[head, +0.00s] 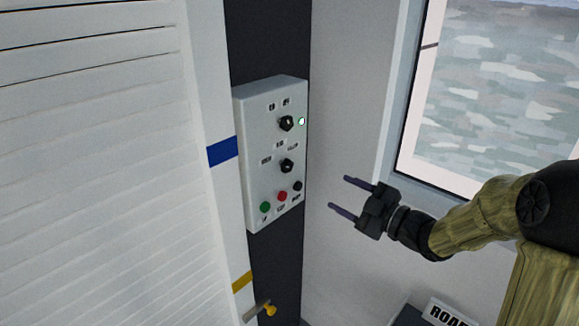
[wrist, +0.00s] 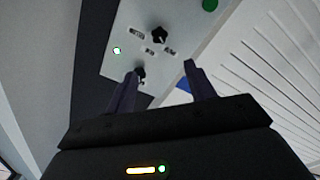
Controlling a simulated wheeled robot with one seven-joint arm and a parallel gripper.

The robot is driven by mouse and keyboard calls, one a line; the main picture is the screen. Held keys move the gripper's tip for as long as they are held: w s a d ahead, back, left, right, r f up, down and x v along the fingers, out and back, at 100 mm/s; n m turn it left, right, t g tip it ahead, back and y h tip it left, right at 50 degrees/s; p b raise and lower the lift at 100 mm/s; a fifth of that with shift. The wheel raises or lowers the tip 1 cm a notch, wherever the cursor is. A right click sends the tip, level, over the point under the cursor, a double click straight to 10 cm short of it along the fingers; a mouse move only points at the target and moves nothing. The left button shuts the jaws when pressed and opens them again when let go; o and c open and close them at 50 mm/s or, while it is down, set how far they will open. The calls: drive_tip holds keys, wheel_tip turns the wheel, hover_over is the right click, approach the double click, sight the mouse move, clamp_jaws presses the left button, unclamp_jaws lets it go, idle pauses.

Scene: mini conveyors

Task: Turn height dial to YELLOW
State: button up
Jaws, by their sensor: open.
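A pale control box (head: 249,150) is fixed to a dark wall strip, with an upper black dial (head: 287,123) and a lower black dial (head: 286,165). The labels are too small to read, so I cannot tell which is the height dial or where either points. In the wrist view, the upper dial (wrist: 139,74) appears by the left fingertip and the lower dial (wrist: 159,34) lies beyond the fingers. My gripper (head: 338,192) is open and empty, to the right of the box and apart from it in the head view; its fingers (wrist: 160,69) point toward the box.
A small lit indicator (head: 301,121) is beside the upper dial. Green (head: 265,207), red (head: 282,196) and black (head: 297,186) buttons line the box's bottom. A white slatted panel (head: 100,170) fills the left. Its post carries blue (head: 222,151) and yellow (head: 242,282) bands. A window (head: 490,90) is at right.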

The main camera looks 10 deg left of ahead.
sight(289, 167)
drive_tip(key=shift+a, duration=0.1)
drive_tip(key=p+x, duration=0.6)
drive_tip(key=x, duration=1)
drive_tip(key=shift+w+a, duration=0.25)
drive_tip(key=shift+w, duration=0.05)
drive_tip(key=shift+w+a, duration=0.2)
drive_tip(key=shift+a, duration=0.05)
